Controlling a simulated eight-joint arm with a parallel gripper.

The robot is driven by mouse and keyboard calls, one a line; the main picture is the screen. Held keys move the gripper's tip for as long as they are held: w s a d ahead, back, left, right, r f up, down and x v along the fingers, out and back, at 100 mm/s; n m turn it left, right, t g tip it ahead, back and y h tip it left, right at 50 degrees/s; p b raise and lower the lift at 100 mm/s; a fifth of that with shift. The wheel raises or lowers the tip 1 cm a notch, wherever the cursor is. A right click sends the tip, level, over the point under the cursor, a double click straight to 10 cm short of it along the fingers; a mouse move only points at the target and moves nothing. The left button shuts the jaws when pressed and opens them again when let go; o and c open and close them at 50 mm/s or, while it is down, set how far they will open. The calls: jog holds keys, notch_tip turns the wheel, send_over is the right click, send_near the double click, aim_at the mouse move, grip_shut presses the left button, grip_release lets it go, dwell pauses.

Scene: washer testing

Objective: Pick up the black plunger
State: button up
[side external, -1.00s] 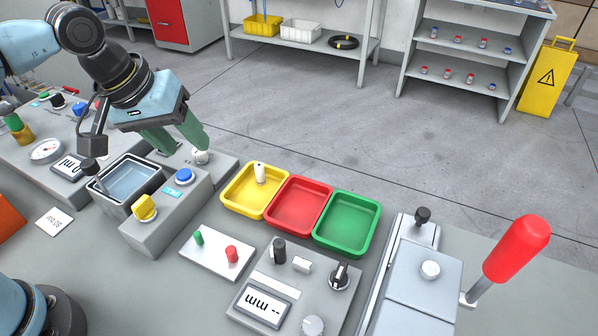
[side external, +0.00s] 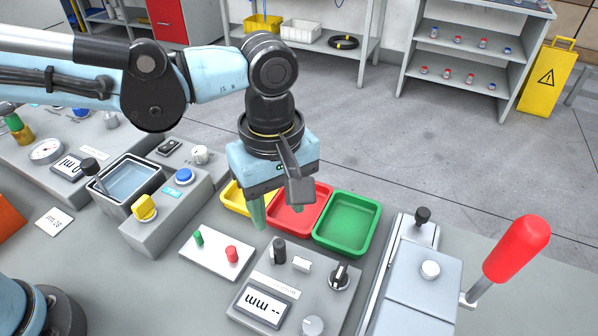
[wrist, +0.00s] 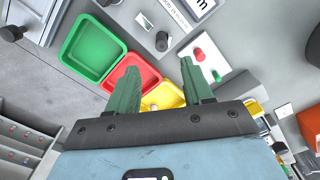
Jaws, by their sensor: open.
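The black plunger (side external: 279,249) stands upright on the grey gauge box with the mm display (side external: 262,304). In the wrist view the plunger (wrist: 162,41) lies ahead of the gap between the fingers. My gripper (side external: 277,215) has green fingers spread apart with nothing between them. It points down above the yellow and red trays, behind the plunger and clear of it. The wrist view also shows the open gripper (wrist: 159,68).
Red (side external: 312,212), green (side external: 348,224) and yellow (side external: 233,198) trays stand behind the gauge box. A white plate (side external: 217,254) with green and red pegs lies to its left. A press with a red-handled lever (side external: 517,248) stands at right.

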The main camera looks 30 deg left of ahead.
aim_at(279, 243)
jog(key=shift+s+f, duration=0.2)
jog(key=shift+f, duration=3.5)
jog(key=shift+c, duration=0.3)
grip_shut()
